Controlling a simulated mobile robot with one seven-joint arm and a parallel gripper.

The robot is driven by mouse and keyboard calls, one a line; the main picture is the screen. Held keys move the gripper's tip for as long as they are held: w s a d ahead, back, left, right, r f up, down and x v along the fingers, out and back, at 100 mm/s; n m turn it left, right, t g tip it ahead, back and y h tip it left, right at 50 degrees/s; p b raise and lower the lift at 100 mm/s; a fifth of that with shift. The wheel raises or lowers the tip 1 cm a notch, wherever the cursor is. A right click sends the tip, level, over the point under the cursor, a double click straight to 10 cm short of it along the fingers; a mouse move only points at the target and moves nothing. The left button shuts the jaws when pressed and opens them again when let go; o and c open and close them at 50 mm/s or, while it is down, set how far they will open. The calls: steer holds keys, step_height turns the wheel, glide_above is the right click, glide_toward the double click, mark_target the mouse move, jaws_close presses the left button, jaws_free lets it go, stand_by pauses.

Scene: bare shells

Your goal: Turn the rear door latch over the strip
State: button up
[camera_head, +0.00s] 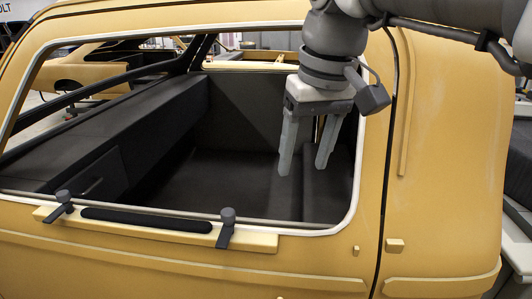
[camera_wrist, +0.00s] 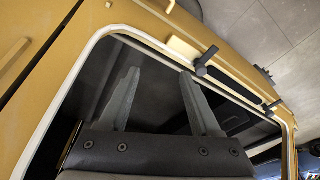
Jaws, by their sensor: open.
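A black strip (camera_head: 147,220) lies along a yellow ledge (camera_head: 262,242) below the window opening of a yellow shell. A dark latch (camera_head: 227,228) with a round knob stands at the strip's right end, its lever pointing down, beside the strip. A similar latch (camera_head: 62,204) stands at the left end, its lever slanting down and left. I cannot tell which one is the rear door latch. My gripper (camera_head: 303,168) is open and empty, fingers down, in front of the window, up and right of the right latch. The wrist view shows the nearer latch (camera_wrist: 205,62) and the farther latch (camera_wrist: 273,106).
The window frame (camera_head: 340,224) edges the opening, with a dark interior (camera_head: 235,165) behind it. A small yellow block (camera_head: 395,245) sticks out from the panel at the lower right. The space between my gripper and the right latch looks clear.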

steer(key=w+a+r+n+g, duration=0.1)
steer(key=w+a+r+n, duration=0.15)
steer(key=a, duration=0.25)
step_height(320, 180, up, 3)
steer(key=n+g+h, duration=0.1)
glide_above(228, 212)
step_height(228, 212, down, 18)
steer(key=b, duration=0.2)
steer(key=shift+r+b, duration=0.15)
steer(key=shift+b, duration=0.2)
jaws_close()
